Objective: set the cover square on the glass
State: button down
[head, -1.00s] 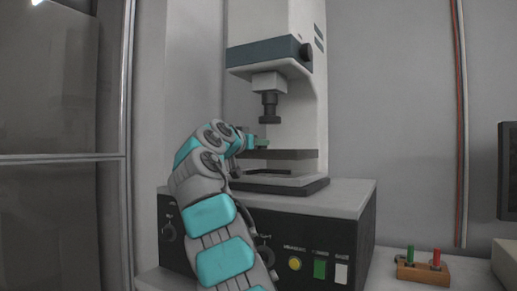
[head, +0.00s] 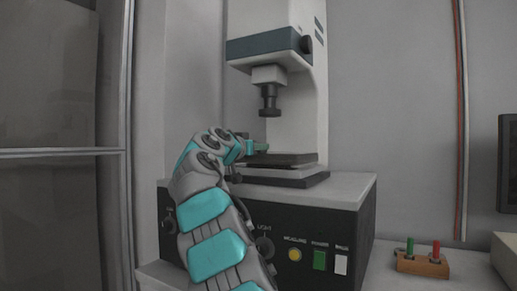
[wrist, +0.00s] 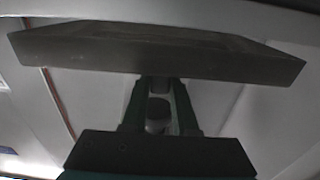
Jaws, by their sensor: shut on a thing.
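The cover is a dark, flat, square-edged slab (head: 291,159), held just above or on the stage of the tall white instrument. It also spans the top of the wrist view as a wide dark plate (wrist: 160,60). My gripper (head: 258,147) is shut on the cover at its near left side. In the wrist view its two green fingers (wrist: 160,88) reach the cover's near edge. The glass appears as a pale layer (head: 300,173) under the cover, above the dark base. The cover hides most of it. I cannot tell whether they touch.
The instrument's dark lens tube (head: 269,98) hangs above the cover, with a gap between. A black control box (head: 330,235) with buttons is below. A wooden block (head: 422,266) with green and red pegs stands at lower right.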

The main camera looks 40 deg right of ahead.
jog(key=shift+f, duration=0.1)
jog(key=shift+f+b, duration=0.3)
jog(key=shift+b, duration=0.2)
jog(key=shift+f, duration=0.2)
jog(key=c, duration=0.7)
grip_release()
jog(key=shift+r, duration=0.1)
